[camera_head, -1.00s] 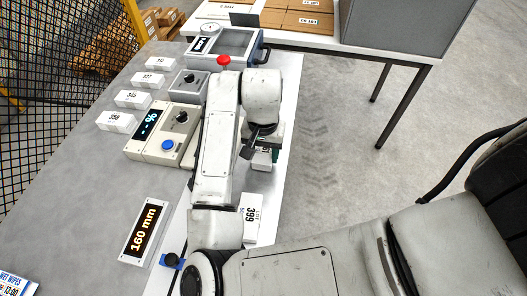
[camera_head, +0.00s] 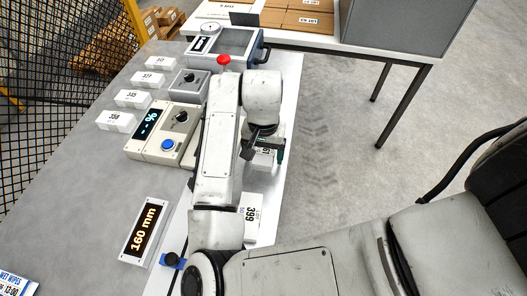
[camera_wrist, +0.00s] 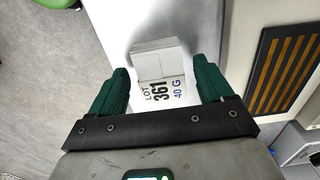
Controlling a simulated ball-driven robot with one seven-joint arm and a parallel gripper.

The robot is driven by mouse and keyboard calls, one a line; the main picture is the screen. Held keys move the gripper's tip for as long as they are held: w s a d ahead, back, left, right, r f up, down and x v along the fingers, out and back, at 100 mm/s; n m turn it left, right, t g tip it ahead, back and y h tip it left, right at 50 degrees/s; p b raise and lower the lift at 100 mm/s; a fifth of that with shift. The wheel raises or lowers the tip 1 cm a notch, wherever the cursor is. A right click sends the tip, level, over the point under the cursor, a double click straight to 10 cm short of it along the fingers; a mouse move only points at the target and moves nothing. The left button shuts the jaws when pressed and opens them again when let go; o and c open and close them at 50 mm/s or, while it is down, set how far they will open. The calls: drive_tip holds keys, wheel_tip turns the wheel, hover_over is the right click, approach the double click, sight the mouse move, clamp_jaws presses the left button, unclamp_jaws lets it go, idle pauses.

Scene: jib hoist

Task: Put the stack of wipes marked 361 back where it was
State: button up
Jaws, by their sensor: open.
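The stack of wipes marked 361 (camera_wrist: 160,72) is a white block with a printed label in the wrist view. It rests on a white surface (camera_wrist: 125,18), with its upper part reaching past the fingertips. My gripper (camera_wrist: 161,68) is open, with one green finger on each side of the stack. A gap shows at both sides, so the fingers do not appear to touch it. In the head view my gripper (camera_head: 272,150) is over the white strip, and the arm hides most of it. A white stack (camera_head: 264,159) shows partly beneath it, its number not readable there.
A stack marked 399 (camera_head: 251,214) lies on the strip nearer me. Several small white stacks, one marked 358 (camera_head: 116,121), line the grey table.

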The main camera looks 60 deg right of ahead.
sight(263, 156)
wheel_tip(263, 156, up, 12)
drive_tip(key=shift+p, duration=0.45)
idle(0.5)
